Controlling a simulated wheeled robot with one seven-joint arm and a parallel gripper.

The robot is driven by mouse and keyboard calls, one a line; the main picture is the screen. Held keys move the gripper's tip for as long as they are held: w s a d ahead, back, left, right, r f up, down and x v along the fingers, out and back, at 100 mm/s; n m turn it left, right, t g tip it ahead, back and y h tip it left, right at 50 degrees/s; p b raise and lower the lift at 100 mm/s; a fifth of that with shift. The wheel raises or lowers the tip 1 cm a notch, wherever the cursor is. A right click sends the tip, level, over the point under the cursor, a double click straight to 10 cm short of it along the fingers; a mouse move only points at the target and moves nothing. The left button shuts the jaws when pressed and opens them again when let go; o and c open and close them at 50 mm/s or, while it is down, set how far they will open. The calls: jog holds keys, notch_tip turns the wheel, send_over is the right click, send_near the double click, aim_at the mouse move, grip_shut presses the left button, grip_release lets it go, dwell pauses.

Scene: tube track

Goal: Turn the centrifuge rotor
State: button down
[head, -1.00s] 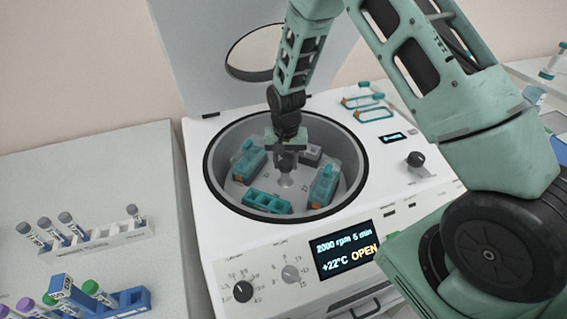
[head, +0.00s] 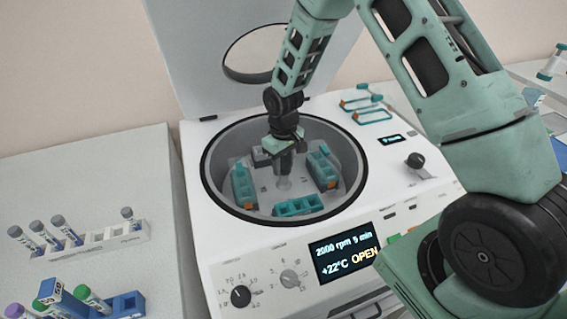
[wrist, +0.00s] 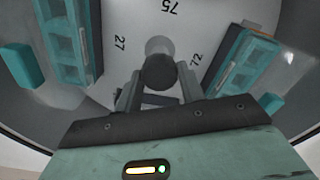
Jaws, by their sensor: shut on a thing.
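The centrifuge (head: 218,255) stands with its lid (head: 190,45) raised, and its display (head: 345,253) reads OPEN. Inside the bowl is the grey rotor (wrist: 125,75) with teal tube buckets (head: 298,206) around it; numbers such as 27 and 75 are printed on it. My gripper (wrist: 158,82) is over the rotor's middle, shut on the round central knob (wrist: 160,68), with a finger on each side. In the head view my gripper (head: 284,165) hides part of the knob and the rotor's far side.
A white rack (head: 95,243) and a blue rack (head: 120,305) with capped tubes stand on the left bench. Teal-edged bucket frames (head: 368,108) lie on the centrifuge top at the back right. The bowl wall (head: 225,160) surrounds my gripper.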

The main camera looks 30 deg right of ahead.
dwell(0.4)
jog(key=c, duration=0.9)
grip_release()
jog(key=shift+o, duration=0.2)
notch_tip(320, 180, up, 12)
jog(key=b, duration=0.2)
